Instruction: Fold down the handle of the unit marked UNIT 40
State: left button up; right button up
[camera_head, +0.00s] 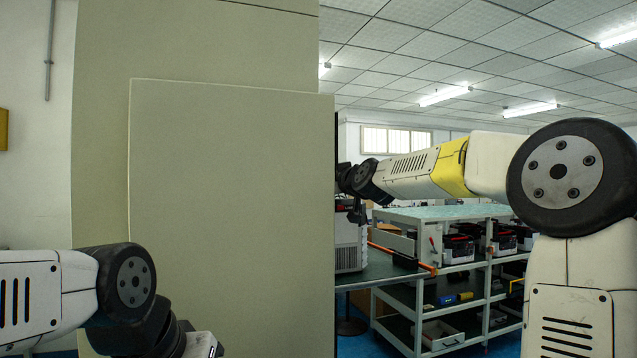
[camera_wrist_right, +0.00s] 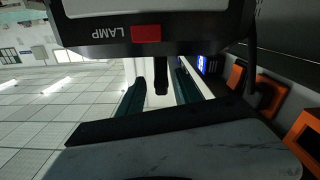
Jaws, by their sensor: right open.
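No UNIT 40 marking can be read in either view. In the head view a grey unit (camera_head: 350,243) with a vented side shows past the right edge of a large beige panel, which hides most of it. No handle can be made out on it. My right gripper (camera_head: 354,212) is just above this unit, small, dark and partly hidden by the panel. It is open. In the right wrist view a casing marked LAMP with a red patch (camera_wrist_right: 146,34) fills the top, and a black bar points down from it. My left wrist is at lower left; its fingertips are out of view.
The beige panel (camera_head: 230,220) stands close in front and blocks the middle. Orange-framed parts (camera_wrist_right: 308,135) and a small blue-lit display (camera_wrist_right: 202,64) show in the wrist view.

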jog(key=shift+x, duration=3.05)
grip_shut()
